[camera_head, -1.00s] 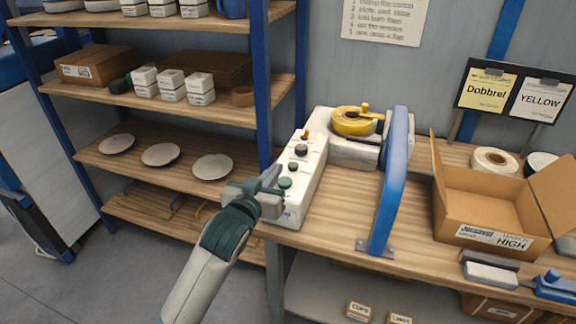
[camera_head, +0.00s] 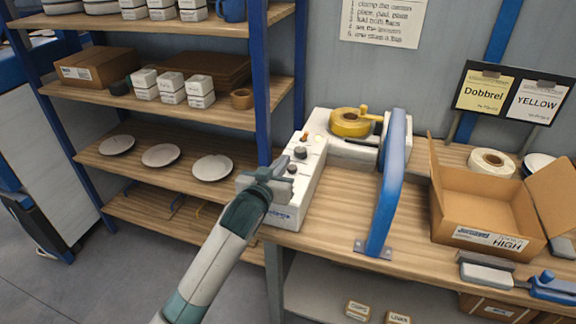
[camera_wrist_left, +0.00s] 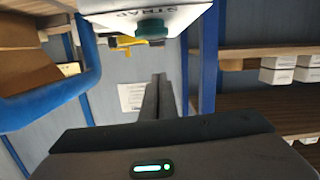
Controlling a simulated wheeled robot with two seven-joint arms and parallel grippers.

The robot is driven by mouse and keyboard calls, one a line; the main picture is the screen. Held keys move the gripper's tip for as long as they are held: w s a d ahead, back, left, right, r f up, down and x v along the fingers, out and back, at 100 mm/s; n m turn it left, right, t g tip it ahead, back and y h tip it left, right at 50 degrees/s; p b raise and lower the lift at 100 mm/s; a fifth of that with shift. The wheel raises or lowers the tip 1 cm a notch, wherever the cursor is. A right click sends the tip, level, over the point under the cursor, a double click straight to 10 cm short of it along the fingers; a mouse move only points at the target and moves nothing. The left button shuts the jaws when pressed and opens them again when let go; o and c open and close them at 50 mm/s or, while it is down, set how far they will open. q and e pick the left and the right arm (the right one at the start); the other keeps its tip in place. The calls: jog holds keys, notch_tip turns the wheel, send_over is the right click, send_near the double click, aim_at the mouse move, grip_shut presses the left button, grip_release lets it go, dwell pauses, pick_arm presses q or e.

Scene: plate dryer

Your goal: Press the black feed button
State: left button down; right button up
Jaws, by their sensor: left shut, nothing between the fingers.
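A white control box (camera_head: 312,180) stands on the left end of the bench, with a row of controls along its top. A black knob (camera_head: 300,152) sits in the upper part of the row, and a smaller dark button (camera_head: 292,169) sits just nearer. I cannot read which one is the feed button. My left gripper (camera_head: 282,168) is shut and empty, its tips over the left side of the box beside the small dark button; contact cannot be told.
A yellow reel (camera_head: 351,122) sits on a white machine behind the box. A blue arch (camera_head: 392,185) rises to the right, then an open cardboard box (camera_head: 478,203). Shelves with plates (camera_head: 212,168) stand on the left, behind a blue post (camera_head: 263,90).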

aim_at(292, 169)
pick_arm(q)
jog(key=p+x, duration=0.1)
jog(key=x, duration=0.2)
jog(key=shift+w+d, duration=0.1)
jog(key=shift+w, duration=0.25)
notch_tip(292, 169, down, 3)
jog(key=shift+d+r+p, duration=0.1)
jog(key=shift+r+p, duration=0.15)
jog(key=shift+p, duration=0.1)
jog(key=shift+f, duration=0.8)
